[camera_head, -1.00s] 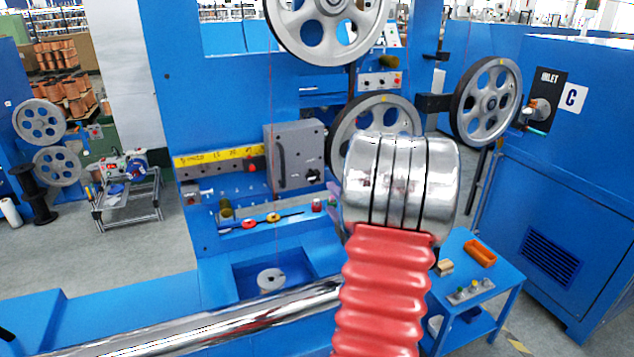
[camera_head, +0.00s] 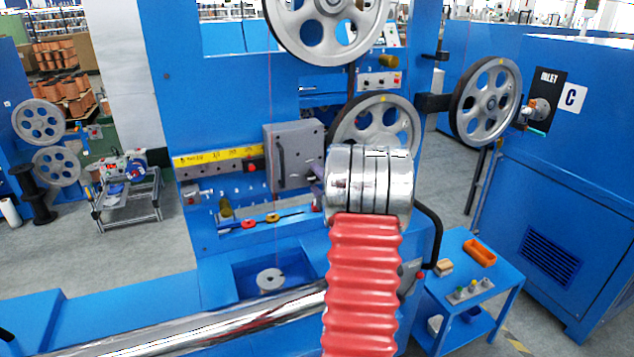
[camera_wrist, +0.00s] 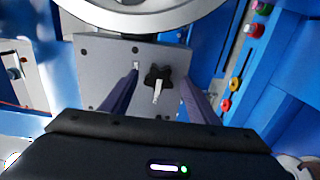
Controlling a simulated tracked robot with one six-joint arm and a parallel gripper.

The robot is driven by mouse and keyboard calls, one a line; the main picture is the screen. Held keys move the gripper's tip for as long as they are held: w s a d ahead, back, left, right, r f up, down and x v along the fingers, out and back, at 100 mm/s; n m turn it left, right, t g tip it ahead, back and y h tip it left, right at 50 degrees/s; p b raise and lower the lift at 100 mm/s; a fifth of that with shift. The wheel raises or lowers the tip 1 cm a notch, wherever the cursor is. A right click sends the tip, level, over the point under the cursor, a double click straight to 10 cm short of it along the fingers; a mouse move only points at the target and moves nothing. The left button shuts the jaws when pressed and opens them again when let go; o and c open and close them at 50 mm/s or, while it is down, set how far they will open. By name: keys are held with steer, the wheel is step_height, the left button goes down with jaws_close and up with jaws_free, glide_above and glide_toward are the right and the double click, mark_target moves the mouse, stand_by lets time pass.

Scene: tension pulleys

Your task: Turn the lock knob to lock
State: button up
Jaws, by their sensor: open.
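The lock knob (camera_wrist: 158,76) is black and star-shaped, with a pale pointer, on the face of a grey box (camera_wrist: 105,70). In the wrist view my gripper (camera_wrist: 159,79) is open, with one dark finger on each side of the knob in the picture. The fingers look apart from the knob; the remaining depth to it is hard to judge. In the head view the grey box (camera_head: 289,158) is on the blue machine, and my wrist hides the knob and most of the gripper.
A grey pulley wheel (camera_head: 375,130) is close behind my wrist, and another (camera_head: 486,103) stands to the right. Colored buttons (camera_wrist: 236,83) line a blue panel beside the box.

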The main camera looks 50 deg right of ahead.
steer(key=shift+c, duration=0.2)
steer(key=c, duration=1)
steer(key=shift+o, duration=0.2)
steer(key=shift+f, duration=0.1)
steer(key=m, duration=0.9)
steer(key=shift+f, duration=0.1)
steer(key=m, duration=0.4)
steer(key=shift+m, duration=2.5)
